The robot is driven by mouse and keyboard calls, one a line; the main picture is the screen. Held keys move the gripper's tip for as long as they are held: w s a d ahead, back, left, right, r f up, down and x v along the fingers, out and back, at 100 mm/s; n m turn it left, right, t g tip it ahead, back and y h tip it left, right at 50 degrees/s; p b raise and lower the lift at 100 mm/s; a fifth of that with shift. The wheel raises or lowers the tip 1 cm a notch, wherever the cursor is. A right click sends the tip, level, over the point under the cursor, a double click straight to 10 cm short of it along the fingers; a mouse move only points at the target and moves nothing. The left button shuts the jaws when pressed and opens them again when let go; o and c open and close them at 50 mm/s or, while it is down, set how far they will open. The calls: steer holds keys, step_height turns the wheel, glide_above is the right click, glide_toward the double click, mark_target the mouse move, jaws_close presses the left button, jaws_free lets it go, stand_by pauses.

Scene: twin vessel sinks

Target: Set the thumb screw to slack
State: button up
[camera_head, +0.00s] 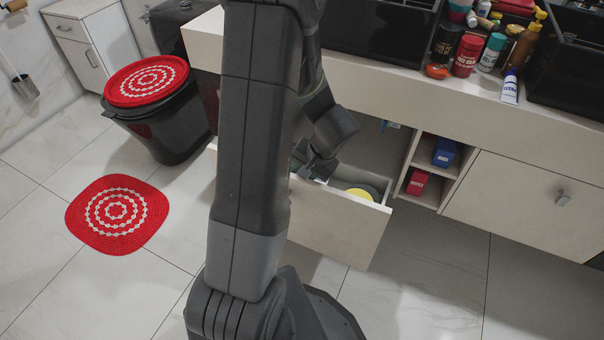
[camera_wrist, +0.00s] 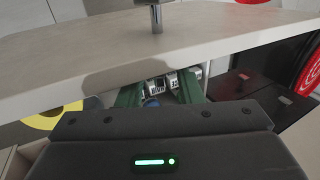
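In the head view my gripper (camera_head: 316,170) points down into the open drawer (camera_head: 335,222), partly hidden by my arm.
A yellow ring-shaped thing (camera_head: 367,190) lies in the drawer, right of my gripper. The drawer front stands close in the wrist view, with a metal handle (camera_wrist: 156,18). The countertop (camera_head: 420,88) overhangs the drawer.

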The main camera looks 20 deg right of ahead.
steer(key=p+v, duration=0.3)
steer(key=v, duration=1)
steer(key=shift+r+p, duration=0.25)
steer(key=shift+p, duration=0.05)
steer(key=shift+s, duration=0.1)
steer(key=shift+c, duration=0.2)
steer(key=c, duration=0.4)
steer(key=shift+w+a+n, duration=0.25)
steer(key=shift+n, duration=0.15)
jaws_close()
steer(key=w+a+n+g+h+p, duration=0.4)
steer(key=w+a+n+g+h, duration=0.45)
steer(key=n, duration=0.85)
steer(key=s+d+f+t+y+b, duration=0.1)
steer(key=f, duration=0.4)
steer(key=s+d+f+y+b, duration=0.1)
steer(key=d+f+b, duration=0.1)
steer(key=f, duration=0.3)
steer(key=shift+s+d+t, duration=0.2)
steer(key=shift+s+t, duration=0.15)
